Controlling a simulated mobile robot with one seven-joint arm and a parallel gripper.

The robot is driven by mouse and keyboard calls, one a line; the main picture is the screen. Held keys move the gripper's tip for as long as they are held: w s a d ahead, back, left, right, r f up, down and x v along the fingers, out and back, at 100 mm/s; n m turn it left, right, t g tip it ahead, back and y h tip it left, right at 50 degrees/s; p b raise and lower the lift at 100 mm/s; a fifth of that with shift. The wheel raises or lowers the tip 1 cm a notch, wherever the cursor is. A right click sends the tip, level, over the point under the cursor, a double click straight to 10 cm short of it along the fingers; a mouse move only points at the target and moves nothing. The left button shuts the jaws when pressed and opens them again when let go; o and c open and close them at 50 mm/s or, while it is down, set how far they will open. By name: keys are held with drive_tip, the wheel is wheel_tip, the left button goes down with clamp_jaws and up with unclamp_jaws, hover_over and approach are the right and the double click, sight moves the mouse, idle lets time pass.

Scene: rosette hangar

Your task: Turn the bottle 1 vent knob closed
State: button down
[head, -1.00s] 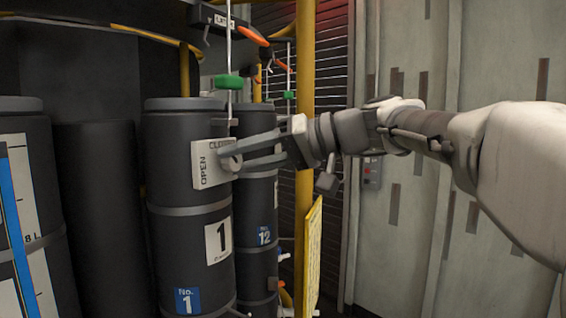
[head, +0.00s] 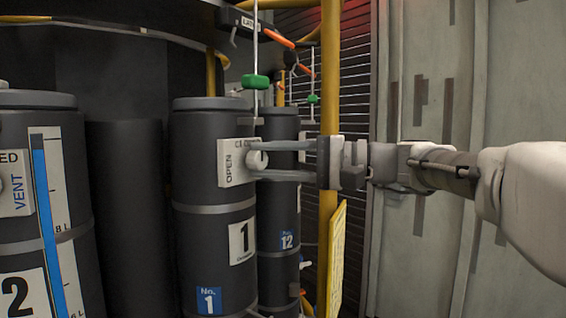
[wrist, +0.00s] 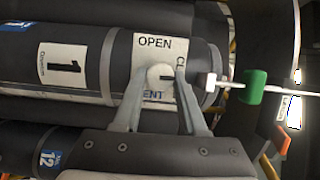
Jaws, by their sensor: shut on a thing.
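Bottle 1 (head: 215,240) is a dark grey upright cylinder left of centre in the head view, with a "1" label and a blue "No. 1" tag. Its white vent plate (head: 229,172) near the top carries OPEN and a partly covered second word. The pale round vent knob (head: 257,161) sits on this plate. My gripper (head: 264,160) reaches in from the right, its two fingers shut on the knob from above and below. In the wrist view the knob (wrist: 160,77) sits between the fingertips, with a dark pointer mark on its face.
Bottle 12 (head: 284,215) stands just behind bottle 1 on the right. Bottle 2 (head: 60,275) is at the left. A yellow post (head: 329,90) rises behind my gripper. A thin line with a green piece (head: 256,82) hangs above bottle 1.

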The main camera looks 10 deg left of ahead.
idle(0.4)
drive_tip(key=shift+c, duration=2.2)
unclamp_jaws()
drive_tip(key=shift+d, duration=0.1)
drive_tip(key=d+b, duration=0.2)
drive_tip(key=d, duration=1.5)
drive_tip(key=shift+s+d, duration=0.15)
drive_tip(key=shift+s, duration=0.3)
